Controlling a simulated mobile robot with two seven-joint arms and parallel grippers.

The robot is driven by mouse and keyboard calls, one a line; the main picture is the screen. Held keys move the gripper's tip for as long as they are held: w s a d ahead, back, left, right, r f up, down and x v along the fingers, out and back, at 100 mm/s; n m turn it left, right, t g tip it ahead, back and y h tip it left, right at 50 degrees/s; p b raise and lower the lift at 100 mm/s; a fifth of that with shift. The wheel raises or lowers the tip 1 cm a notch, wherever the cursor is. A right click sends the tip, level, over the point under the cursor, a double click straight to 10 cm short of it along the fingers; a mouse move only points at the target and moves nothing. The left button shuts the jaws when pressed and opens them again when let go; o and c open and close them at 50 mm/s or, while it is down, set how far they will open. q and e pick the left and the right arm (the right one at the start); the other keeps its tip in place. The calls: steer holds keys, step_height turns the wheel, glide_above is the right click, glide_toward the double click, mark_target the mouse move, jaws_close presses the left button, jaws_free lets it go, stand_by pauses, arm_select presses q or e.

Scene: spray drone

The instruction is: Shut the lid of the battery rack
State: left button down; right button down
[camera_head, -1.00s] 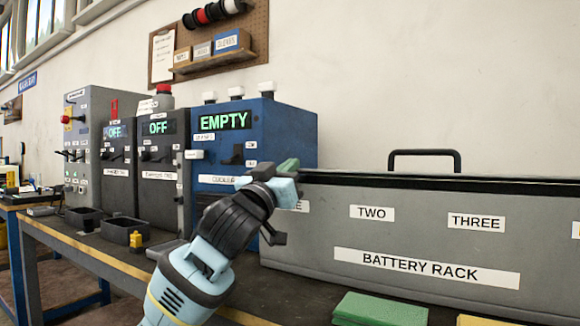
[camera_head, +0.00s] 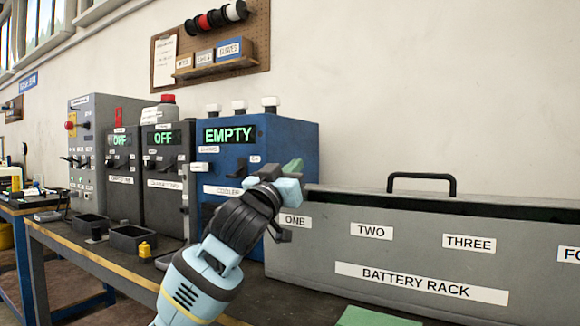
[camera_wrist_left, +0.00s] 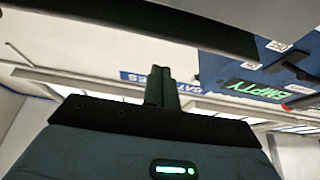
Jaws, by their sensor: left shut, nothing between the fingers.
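The grey battery rack (camera_head: 330,255) stands on the bench at the right, its front labelled ONE, TWO, THREE. Its lid (camera_head: 345,193) has a black handle (camera_head: 421,177). A dark band shows between the lid and the top of the front wall, so the lid looks not flush; its exact angle is hard to tell. My left gripper (camera_head: 292,168) is shut and empty at the rack's left end, about level with the lid edge; I cannot tell whether it touches. Its fingers (camera_wrist_left: 160,87) also show in the left wrist view. My right gripper is not in view.
A blue cooler (camera_head: 285,145) reading EMPTY stands just behind and left of my gripper. Two grey units reading OFF stand further left. Small black trays (camera_head: 132,238) and a yellow item (camera_head: 145,250) lie on the bench. A green block (camera_head: 375,318) is in front of the rack.

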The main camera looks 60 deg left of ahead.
arm_select(q)
steer(key=f+v, duration=0.1)
steer(key=v, duration=0.8)
steer(key=shift+f, duration=0.2)
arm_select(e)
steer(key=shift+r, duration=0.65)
